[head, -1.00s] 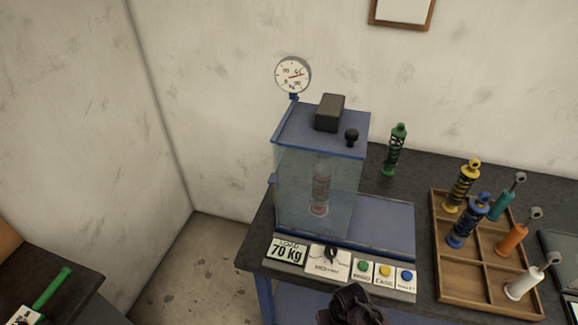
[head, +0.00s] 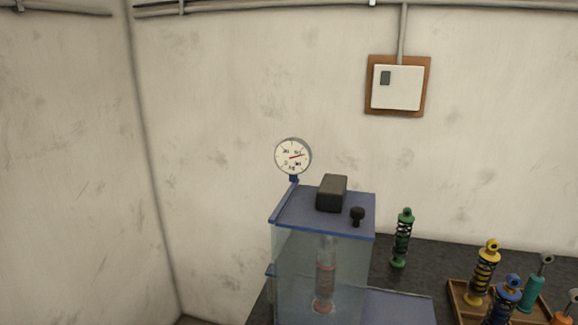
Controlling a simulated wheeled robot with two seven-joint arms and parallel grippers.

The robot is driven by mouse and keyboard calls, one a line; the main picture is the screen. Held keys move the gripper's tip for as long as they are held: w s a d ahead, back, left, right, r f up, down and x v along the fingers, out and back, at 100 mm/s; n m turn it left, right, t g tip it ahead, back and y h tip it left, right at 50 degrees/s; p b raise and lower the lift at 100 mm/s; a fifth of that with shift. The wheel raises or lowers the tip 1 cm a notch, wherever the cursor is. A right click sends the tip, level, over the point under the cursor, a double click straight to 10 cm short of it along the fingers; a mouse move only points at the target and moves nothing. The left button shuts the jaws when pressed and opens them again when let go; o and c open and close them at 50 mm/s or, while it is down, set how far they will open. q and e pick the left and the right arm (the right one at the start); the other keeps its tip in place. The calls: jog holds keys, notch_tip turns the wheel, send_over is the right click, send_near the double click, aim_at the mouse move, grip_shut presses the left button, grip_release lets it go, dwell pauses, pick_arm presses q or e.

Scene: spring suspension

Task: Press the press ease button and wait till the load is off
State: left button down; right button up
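The press (head: 328,215) is a blue-topped box with clear walls on the dark workbench. A pale reddish cylinder with a spring (head: 325,280) stands upright inside it behind the clear front. The round white load gauge (head: 293,156) on the press's back left corner has a red needle pointing to the right, slightly upward. The press's front button row and load display are below the picture's edge. Neither of my grippers is in the picture.
A green spring damper (head: 401,238) stands on the bench (head: 432,262) right of the press. A wooden tray (head: 457,298) at the lower right holds yellow, blue, teal and orange parts. A framed white switch box (head: 397,87) hangs on the wall.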

grip_shut()
dwell(1.6)
